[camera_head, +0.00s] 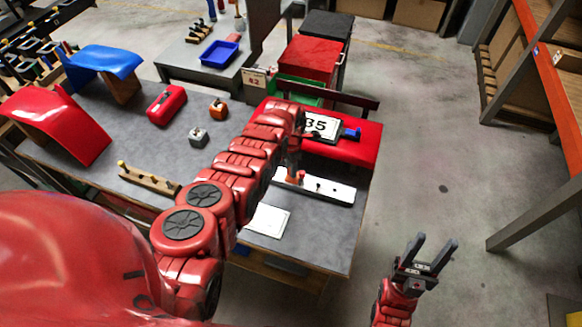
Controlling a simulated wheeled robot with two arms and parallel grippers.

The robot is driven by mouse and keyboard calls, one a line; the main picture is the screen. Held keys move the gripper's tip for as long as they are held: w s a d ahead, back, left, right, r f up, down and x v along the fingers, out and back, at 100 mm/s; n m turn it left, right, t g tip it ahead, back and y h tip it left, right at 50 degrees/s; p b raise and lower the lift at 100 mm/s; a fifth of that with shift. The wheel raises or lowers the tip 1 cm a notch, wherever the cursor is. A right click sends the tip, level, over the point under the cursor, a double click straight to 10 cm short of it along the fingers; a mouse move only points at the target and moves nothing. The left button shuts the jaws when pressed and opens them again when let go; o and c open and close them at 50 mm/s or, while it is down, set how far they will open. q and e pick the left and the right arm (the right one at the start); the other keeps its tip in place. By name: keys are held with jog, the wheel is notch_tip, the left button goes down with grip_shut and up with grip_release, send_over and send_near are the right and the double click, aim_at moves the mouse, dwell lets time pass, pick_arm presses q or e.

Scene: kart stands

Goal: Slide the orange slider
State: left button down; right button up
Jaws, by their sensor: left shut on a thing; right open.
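A white slider board (342,191) with dark marks lies on the grey table's right part. A small orange slider (300,175) stands near the board's left end. My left gripper (293,172) reaches down over that end from above, at the slider. It is shut on the orange slider, though the arm hides part of the grip and of the board's left end. My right gripper (432,254) is open and empty, low on the right, over the floor beside the table.
A white sheet (268,220) lies in front. A wooden peg rack (148,179) and red and blue curved panels are left.

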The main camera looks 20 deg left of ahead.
pick_arm(q)
jog(key=a+b, duration=0.2)
jog(key=a, duration=0.5)
jog(key=shift+w+a+f+b, duration=0.1)
jog(key=shift+w+a+b, duration=0.05)
jog(key=shift+b, duration=0.15)
jog(key=shift+a, duration=0.1)
jog(key=c, duration=0.5)
grip_release()
jog(key=shift+a, duration=0.15)
jog(key=shift+r, duration=0.2)
